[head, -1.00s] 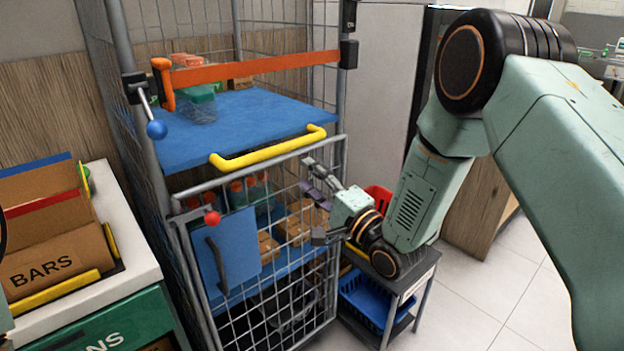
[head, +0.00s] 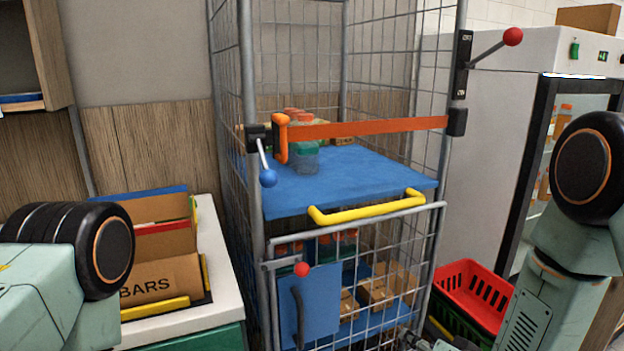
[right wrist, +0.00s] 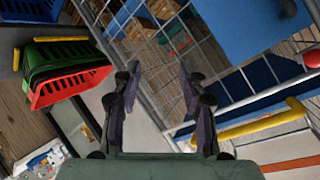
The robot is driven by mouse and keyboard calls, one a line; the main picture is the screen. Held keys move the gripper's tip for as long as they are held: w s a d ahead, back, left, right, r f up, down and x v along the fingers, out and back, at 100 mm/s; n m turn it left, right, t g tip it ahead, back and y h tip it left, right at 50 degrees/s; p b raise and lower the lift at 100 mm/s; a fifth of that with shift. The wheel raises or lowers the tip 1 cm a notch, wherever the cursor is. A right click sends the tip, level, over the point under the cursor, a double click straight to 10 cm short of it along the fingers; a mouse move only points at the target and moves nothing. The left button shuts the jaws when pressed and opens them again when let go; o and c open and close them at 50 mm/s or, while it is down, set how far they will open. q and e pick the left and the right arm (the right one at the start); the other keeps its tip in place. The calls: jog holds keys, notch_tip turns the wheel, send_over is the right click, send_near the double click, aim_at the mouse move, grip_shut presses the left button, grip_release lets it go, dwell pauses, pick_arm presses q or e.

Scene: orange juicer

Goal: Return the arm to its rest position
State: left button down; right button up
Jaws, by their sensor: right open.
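My right gripper (right wrist: 158,72) shows in the right wrist view with its two dark fingers spread apart and nothing between them. It is close to the wire cage trolley (right wrist: 215,62), apart from the mesh as far as I can see. In the head view only a small part of this gripper shows at the bottom edge, in front of the trolley (head: 246,120). My right arm (head: 575,265) comes in at the right edge. My left arm (head: 60,260) shows at the left edge; its gripper is out of view.
The trolley has a yellow handle (head: 368,208), an orange strap (head: 370,127) and a blue shelf (head: 345,178). A red basket (head: 478,290) stands right of it. A box marked BARS (head: 160,280) sits on the white counter (head: 228,270) at left. A glass-door fridge (head: 530,150) stands behind right.

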jog(key=s+f+n+g+h+b, duration=0.1)
jog(key=s+f+g, duration=0.3)
jog(key=s, duration=0.7)
jog(key=s+d+f+n+g+h+b, duration=0.1)
jog(key=s+f+n+g, duration=0.1)
jog(key=s+f+g, duration=0.2)
jog(key=s+f+n+g+b, duration=0.1)
jog(key=s+f, duration=0.8)
jog(key=s, duration=1.1)
jog(key=n+g, duration=0.1)
jog(key=g, duration=0.1)
jog(key=shift+d+f+g+h, duration=0.3)
jog(key=shift+f+g+h, duration=0.05)
jog(key=shift+g+h, duration=0.05)
